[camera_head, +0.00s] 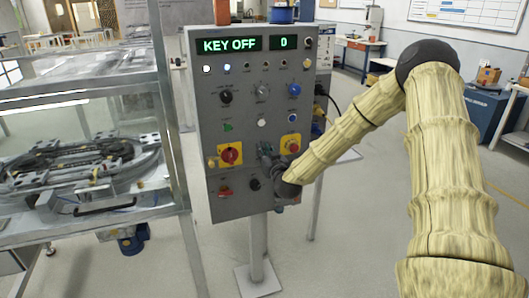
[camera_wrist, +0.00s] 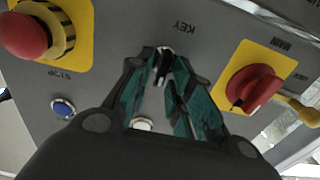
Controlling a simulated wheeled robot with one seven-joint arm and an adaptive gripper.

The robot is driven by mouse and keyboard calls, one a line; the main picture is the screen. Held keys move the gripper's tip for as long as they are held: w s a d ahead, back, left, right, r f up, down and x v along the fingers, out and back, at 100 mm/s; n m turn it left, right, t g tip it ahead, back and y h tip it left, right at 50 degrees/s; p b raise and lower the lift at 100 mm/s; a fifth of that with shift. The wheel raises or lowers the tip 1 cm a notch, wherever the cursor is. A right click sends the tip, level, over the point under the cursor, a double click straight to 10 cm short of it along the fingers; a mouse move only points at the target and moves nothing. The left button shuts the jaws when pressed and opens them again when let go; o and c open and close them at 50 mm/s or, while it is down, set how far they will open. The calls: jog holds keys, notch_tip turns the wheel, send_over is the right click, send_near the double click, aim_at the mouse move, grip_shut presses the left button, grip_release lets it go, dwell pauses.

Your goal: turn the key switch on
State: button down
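A grey control panel (camera_head: 238,117) stands upright in the head view, and its green display (camera_head: 229,45) reads KEY OFF. In the wrist view, which sees the panel upside down, a small key switch (camera_wrist: 163,51) sits by the KEY label. My gripper (camera_head: 264,157) is at the panel's lower middle in the head view. In the wrist view, my gripper's fingertips (camera_wrist: 165,58) are on both sides of the key, with a narrow gap. I cannot tell whether they touch it. The gripper and wrist hide the key in the head view.
A red MAIN switch (camera_wrist: 252,88) on yellow and a red STOP button (camera_wrist: 25,36) flank the key closely. A blue button (camera_wrist: 63,107) and a white button (camera_wrist: 142,124) are near my fingers. A glass-sided track machine (camera_head: 80,165) stands left of the panel.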

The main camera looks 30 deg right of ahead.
jog(key=shift+d+m+b, duration=0.1)
jog(key=shift+m+b, duration=0.25)
jog(key=shift+m, duration=0.05)
jog(key=m+b, duration=0.2)
jog(key=m, duration=0.1)
jog(key=m+b, duration=0.3)
jog(key=m, duration=0.1)
jog(key=d+m+b, duration=0.1)
jog(key=m+b, duration=0.1)
jog(key=m, duration=0.1)
jog(key=shift+s+f+m, duration=0.15)
jog(key=shift+f+m, duration=0.2)
jog(key=shift+m, duration=0.35)
jog(key=c, duration=1.6)
grip_release()
jog(key=shift+d, duration=0.1)
jog(key=v, duration=1.2)
